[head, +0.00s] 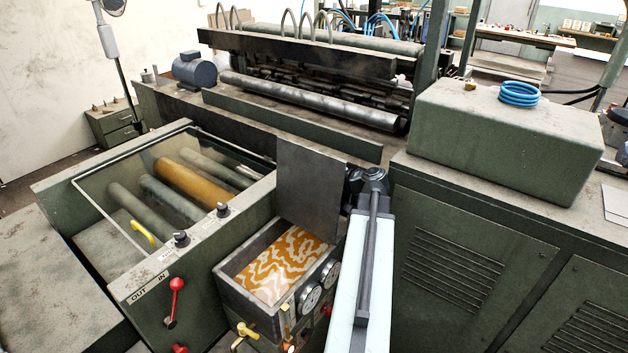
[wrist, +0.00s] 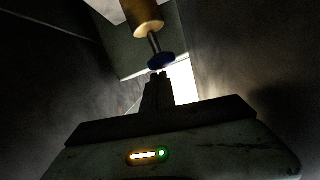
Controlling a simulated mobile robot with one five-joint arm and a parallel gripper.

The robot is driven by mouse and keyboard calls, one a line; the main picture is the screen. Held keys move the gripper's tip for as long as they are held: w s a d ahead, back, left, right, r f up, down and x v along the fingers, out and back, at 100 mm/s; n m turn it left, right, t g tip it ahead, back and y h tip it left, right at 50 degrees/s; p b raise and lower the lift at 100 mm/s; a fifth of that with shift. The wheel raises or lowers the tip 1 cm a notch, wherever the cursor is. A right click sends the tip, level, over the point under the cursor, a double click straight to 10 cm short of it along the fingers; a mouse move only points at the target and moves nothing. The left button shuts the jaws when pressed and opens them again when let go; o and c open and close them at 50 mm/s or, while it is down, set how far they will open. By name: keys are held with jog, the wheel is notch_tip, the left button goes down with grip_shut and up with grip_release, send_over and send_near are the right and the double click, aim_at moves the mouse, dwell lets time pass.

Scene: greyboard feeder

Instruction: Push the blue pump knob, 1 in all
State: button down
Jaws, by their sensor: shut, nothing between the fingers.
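In the wrist view the blue pump knob (wrist: 161,62) is a small dark blue disc. It sits on the end of a thin metal rod that comes out of a brass cylinder (wrist: 143,17). My gripper (wrist: 159,75) is shut and empty, its fingertips just below the knob in the picture. I cannot tell whether they touch it. In the head view my pale arm reaches forward to a dark wrist beside a grey metal plate (head: 310,188). My fingers and the knob cannot be made out there.
An open metal box (head: 235,292) with an orange and white patterned surface inside stands left of my arm, with gauges on its side. A green cabinet (head: 465,255) stands close on the right. A glass-covered roller unit (head: 150,262) with a red lever is at the left.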

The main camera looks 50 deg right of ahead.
notch_tip(320, 180, down, 4)
jog(key=b, duration=0.3)
jog(key=shift+r, duration=0.25)
jog(key=shift+s+r, duration=0.1)
jog(key=shift+r, duration=0.05)
